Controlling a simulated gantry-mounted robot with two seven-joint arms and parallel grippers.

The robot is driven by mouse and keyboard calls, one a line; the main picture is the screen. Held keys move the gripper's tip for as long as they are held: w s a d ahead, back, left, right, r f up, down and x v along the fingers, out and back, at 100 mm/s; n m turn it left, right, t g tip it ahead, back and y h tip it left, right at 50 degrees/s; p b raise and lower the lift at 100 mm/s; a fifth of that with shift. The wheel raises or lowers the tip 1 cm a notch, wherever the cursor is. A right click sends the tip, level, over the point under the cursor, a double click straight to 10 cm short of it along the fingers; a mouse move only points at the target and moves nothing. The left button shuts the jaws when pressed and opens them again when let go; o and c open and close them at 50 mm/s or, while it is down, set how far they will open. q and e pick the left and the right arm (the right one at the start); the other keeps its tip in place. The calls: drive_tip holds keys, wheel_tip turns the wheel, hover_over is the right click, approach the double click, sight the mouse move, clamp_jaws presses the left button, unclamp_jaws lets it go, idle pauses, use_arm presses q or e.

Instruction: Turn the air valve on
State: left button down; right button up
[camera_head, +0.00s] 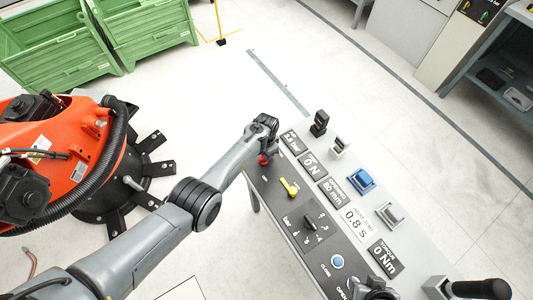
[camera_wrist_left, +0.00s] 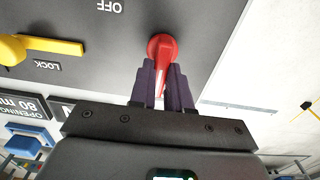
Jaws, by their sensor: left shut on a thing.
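The air valve is a red handle (camera_wrist_left: 161,48) on the dark panel, near an "OFF" label in the left wrist view. In the head view the red handle (camera_head: 263,159) shows at the panel's far left end, partly covered by my arm. My left gripper (camera_wrist_left: 162,75) is shut on the red handle, with its two dark fingers on either side of it. In the head view the left gripper (camera_head: 266,150) is mostly hidden behind my wrist. My right gripper cannot be made out clearly in the head view.
A yellow lever (camera_head: 289,187) marked "LOCK" in the wrist view sits beside the valve. A black dial (camera_head: 310,222) and labelled display plates (camera_head: 308,165) follow along the panel. Several small parts, including a blue one (camera_head: 361,181), stand on the table. An orange robot (camera_head: 60,150) is at left.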

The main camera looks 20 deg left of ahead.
idle(0.3)
use_arm(q)
drive_tip(key=c, duration=1.1)
unclamp_jaws()
drive_tip(key=shift+r, duration=0.15)
drive_tip(key=shift+r+p, duration=0.3)
wheel_tip(320, 180, up, 10)
drive_tip(key=p, duration=0.4)
